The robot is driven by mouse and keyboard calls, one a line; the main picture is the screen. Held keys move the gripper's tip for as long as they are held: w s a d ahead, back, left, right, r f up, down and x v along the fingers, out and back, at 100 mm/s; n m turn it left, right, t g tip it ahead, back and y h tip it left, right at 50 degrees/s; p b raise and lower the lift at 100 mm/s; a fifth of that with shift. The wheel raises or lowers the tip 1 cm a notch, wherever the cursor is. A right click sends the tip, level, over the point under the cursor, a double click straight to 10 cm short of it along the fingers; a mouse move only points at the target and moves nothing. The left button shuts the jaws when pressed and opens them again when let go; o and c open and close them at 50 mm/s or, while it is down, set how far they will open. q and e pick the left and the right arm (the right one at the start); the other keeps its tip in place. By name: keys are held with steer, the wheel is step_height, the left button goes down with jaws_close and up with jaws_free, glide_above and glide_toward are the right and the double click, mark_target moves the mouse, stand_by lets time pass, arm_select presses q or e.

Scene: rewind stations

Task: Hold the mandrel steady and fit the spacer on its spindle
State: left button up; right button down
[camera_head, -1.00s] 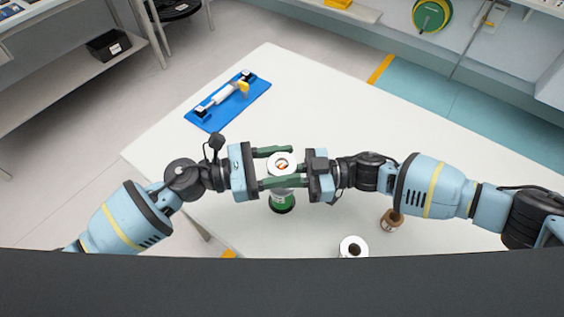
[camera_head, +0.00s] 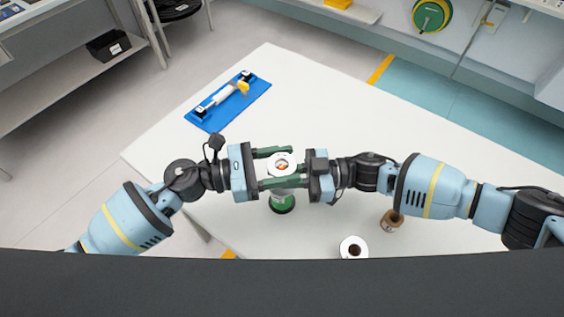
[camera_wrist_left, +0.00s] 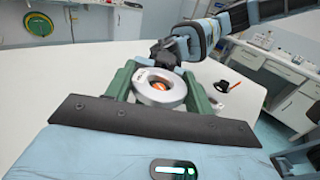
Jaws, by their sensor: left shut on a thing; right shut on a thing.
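The spacer, a thick white ring (camera_head: 271,164), is clasped between the two green fingers of my left gripper (camera_head: 279,168). It also shows between those fingers in the left wrist view (camera_wrist_left: 146,95). A copper-orange spot shows inside its hole; I cannot tell how far the spindle reaches in. The mandrel (camera_head: 282,204), with a green base and paler body, stands upright on the table directly under the ring. My right gripper (camera_head: 296,181) comes in from the right, seemingly lower, shut on the mandrel's body; its fingertips are largely hidden by the ring and left fingers.
A white hollow roll (camera_head: 354,246) stands at the table's near edge, and a brown spool (camera_head: 391,220) stands under my right arm. A blue mat (camera_head: 203,124) with a white and yellow roller-like item lies at the back left. The white table (camera_head: 335,110) is clear behind the grippers.

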mark_target(282, 173)
arm_select(q)
steer(key=shift+f, duration=1.45)
steer(key=o, duration=1.1)
steer(key=shift+c, duration=0.2)
steer(key=shift+r, duration=0.6)
step_height(282, 173, up, 2)
step_height(282, 173, down, 3)
steer(key=shift+f, duration=0.15)
steer(key=shift+m+g, duration=0.3)
step_height(282, 173, up, 11)
steer(key=shift+r, duration=0.1)
steer(key=shift+r+m+g, duration=0.3)
steer(key=shift+r+g, duration=0.3)
steer(key=shift+r, duration=0.15)
